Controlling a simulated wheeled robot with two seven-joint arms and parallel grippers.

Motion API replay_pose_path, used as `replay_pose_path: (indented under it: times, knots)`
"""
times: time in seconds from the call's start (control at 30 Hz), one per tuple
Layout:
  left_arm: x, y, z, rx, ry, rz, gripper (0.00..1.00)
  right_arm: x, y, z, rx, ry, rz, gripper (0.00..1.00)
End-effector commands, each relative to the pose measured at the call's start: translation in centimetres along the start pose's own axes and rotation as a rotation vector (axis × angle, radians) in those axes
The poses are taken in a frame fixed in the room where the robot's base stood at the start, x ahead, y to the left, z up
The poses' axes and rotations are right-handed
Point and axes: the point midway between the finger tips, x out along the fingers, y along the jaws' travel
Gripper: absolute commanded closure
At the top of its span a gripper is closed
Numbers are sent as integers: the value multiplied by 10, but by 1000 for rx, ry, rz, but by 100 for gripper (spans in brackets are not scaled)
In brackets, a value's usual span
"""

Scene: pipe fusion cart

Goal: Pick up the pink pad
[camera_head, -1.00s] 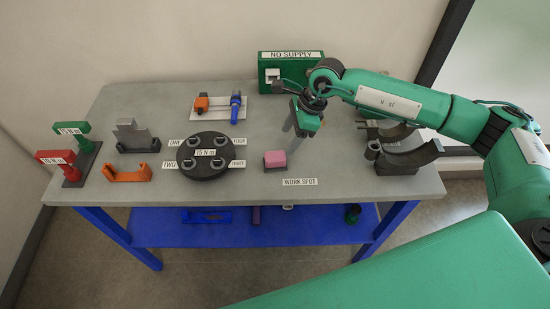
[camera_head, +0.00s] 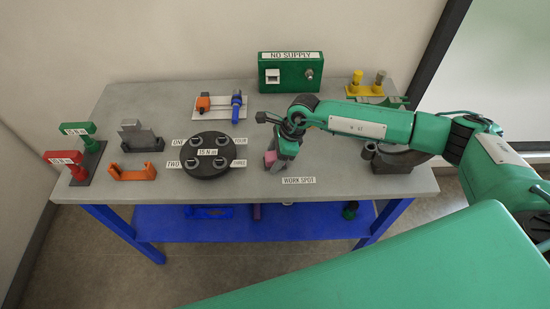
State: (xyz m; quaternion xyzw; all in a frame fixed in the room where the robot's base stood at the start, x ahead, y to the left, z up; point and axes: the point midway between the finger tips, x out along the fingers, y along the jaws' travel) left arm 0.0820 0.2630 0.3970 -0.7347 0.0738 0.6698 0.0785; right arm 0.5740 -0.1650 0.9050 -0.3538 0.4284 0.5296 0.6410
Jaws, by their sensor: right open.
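The pink pad (camera_head: 270,158) sits on the grey table top, just behind the "WORK SPOT" label. It is a small block with a pink upper part. My right gripper (camera_head: 279,163) is low over the pad, pointing down, and covers its right part. The jaws are open; whether they are around the pad or only beside it, I cannot tell. My left gripper is not in view.
A black round turntable (camera_head: 212,170) with several sockets is left of the pad. An orange bracket (camera_head: 133,173) and red and green handles stand farther left. A green "NO SUPPLY" box (camera_head: 290,72) stands at the back. A dark grey clamp (camera_head: 400,160) is at the right.

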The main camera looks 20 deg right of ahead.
Motion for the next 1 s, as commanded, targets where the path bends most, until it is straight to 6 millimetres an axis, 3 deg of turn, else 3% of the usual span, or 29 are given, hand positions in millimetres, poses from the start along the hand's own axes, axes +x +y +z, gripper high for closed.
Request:
replay_pose_path:
  times: [0.03, 0.3, 0.73, 0.87, 1.0]
  knots:
    - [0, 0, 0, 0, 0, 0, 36, 0, 0, 0, 0, 0, 0, 38]
    - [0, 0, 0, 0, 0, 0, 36, 0, 0, 0, 0, 0, 0, 87]
    - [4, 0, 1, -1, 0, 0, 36, -10, -1, 4, 0, -2, -3, 87]
    - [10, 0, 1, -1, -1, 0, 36, -26, -1, 11, -2, -3, -3, 87]
    - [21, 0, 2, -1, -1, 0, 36, -56, -1, 23, -3, -3, -6, 87]
